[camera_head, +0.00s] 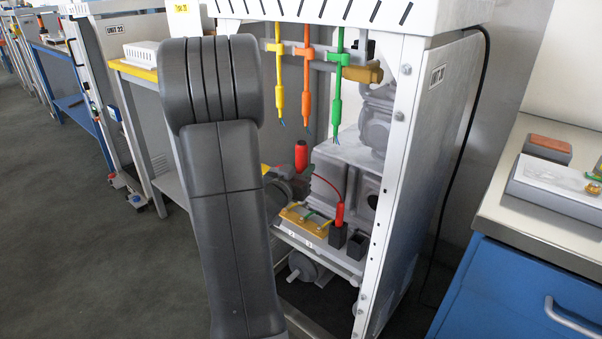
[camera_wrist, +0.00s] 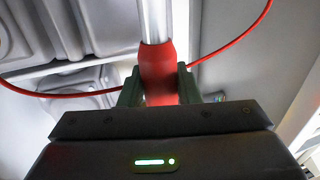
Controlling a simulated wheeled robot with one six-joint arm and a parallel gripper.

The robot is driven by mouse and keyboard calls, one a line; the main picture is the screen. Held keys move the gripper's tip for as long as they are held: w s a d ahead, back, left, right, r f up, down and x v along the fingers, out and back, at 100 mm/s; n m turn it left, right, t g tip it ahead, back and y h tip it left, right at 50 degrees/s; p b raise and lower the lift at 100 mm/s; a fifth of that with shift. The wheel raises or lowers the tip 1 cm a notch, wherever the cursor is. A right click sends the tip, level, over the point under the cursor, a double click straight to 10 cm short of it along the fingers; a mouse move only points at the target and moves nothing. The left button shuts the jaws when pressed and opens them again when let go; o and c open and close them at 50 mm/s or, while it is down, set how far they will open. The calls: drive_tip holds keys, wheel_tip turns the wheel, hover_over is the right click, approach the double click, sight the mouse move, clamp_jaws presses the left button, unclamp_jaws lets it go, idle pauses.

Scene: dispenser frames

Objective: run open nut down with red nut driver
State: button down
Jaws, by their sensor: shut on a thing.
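In the wrist view my gripper (camera_wrist: 160,88) is shut on the red handle of the nut driver (camera_wrist: 159,65). Its green fingers press the handle from both sides, and its bare metal shaft runs up out of the picture. The driver's tip is out of view. In the head view my dark arm hides most of the gripper. A red handle (camera_head: 301,154) stands just right of the arm, but I cannot tell there whether the gripper holds it. A second red piece (camera_head: 339,214) stands at a black holder (camera_head: 337,238). I cannot make out the open nut.
Yellow, orange and green wires (camera_head: 307,80) hang inside the white frame (camera_head: 392,190). A yellow terminal block (camera_head: 302,216) sits on the lower shelf. A red cable (camera_wrist: 232,45) crosses behind the driver. A blue cabinet (camera_head: 510,295) stands at right.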

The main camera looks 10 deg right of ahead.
drive_tip(key=shift+f+b, duration=2.45)
drive_tip(key=shift+f, duration=0.25)
drive_tip(key=shift+s+f+b, duration=0.1)
drive_tip(key=shift+f+b, duration=0.2)
drive_tip(key=shift+f, duration=0.15)
idle(1.0)
drive_tip(key=shift+r, duration=0.1)
idle(1.1)
drive_tip(key=shift+r+p, duration=2.15)
drive_tip(key=shift+r, duration=0.45)
